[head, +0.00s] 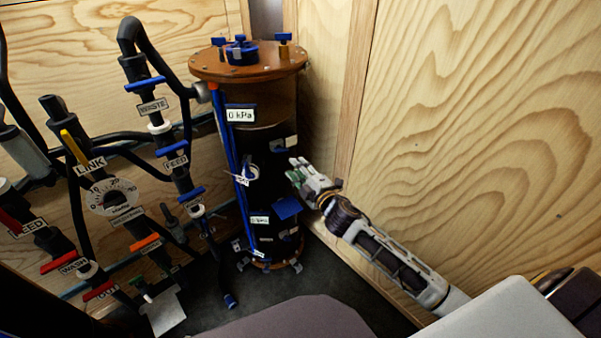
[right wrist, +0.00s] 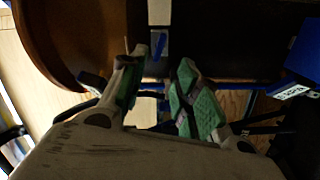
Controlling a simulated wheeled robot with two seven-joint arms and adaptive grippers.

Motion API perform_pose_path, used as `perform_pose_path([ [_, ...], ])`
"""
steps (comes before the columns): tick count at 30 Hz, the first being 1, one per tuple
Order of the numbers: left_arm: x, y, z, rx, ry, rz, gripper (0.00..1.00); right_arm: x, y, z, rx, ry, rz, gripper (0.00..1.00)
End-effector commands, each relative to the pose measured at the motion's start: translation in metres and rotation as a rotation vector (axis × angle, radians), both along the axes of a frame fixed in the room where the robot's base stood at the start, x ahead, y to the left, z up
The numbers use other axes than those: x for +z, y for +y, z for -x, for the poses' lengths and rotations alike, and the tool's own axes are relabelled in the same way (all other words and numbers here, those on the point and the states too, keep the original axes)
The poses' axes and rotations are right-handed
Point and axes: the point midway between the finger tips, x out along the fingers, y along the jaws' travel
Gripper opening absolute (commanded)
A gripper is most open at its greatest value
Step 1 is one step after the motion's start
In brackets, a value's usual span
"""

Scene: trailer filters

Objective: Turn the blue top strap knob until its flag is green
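A dark upright filter vessel (head: 270,110) with a brown round lid (head: 205,66) stands in the corner. Blue straps (head: 229,140) run down its left side. A blue knob (head: 240,50) sits on the lid; a small blue-and-white fitting (head: 250,173) is on the vessel's side. I cannot tell which part is the top strap knob, and I make out no green flag. My right gripper (head: 293,170) is beside the vessel's right side, fingers apart. In the right wrist view its green-padded fingers (right wrist: 158,78) are open; a small blue part (right wrist: 158,45) shows beyond them. My left gripper is out of view.
A blue plate (head: 288,208) juts from the vessel below my right gripper. Black pipes with coloured handles and a gauge (head: 112,197) fill the left. A wooden wall (head: 470,120) closes off the right. Some dark floor (head: 335,280) is clear in front.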

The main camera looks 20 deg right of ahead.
Motion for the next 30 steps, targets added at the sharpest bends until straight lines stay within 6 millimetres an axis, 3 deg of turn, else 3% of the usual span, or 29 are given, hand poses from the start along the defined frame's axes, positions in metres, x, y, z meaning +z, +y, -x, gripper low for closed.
perform_pose_path([
  [9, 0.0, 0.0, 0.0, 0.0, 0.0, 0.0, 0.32, 0.0, -0.003, 0.013, 0.0, 0.0, 0.001, 0.32],
  [30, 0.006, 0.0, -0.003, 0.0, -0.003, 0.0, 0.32, -0.002, -0.004, 0.016, -0.016, 0.016, -0.022, 0.32],
])
